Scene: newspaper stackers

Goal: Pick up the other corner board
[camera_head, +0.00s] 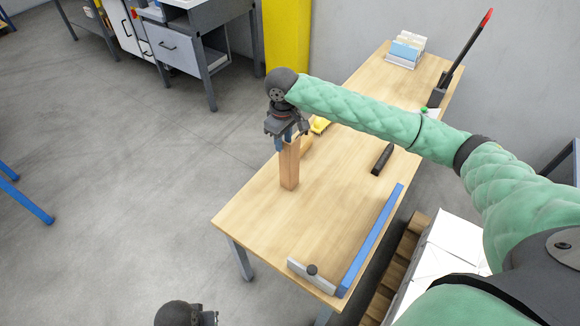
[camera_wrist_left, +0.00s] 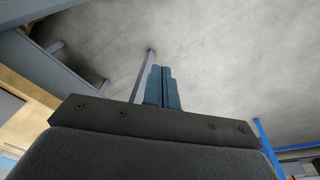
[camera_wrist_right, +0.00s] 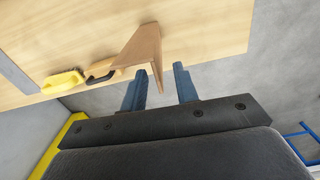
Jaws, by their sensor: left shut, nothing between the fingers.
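A tan corner board (camera_head: 289,165) stands upright near the left edge of the wooden table. My right gripper (camera_head: 288,140) is over its top end, fingers pointing down. In the right wrist view the fingers (camera_wrist_right: 160,88) are apart, and the L-shaped corner board (camera_wrist_right: 145,50) shows between and beyond them. I see no clear contact of both fingers with it. My left gripper (camera_wrist_left: 161,88) is shut and empty in the left wrist view, over the grey floor. In the head view only part of my left wrist shows at the bottom edge.
The wooden table (camera_head: 250,215) has a yellow tool (camera_head: 320,125) behind the board, a black bar (camera_head: 383,159), a blue strip (camera_head: 372,240) and a grey handled tool (camera_head: 311,275). A yellow post (camera_head: 287,45) stands behind. The table's front left is clear.

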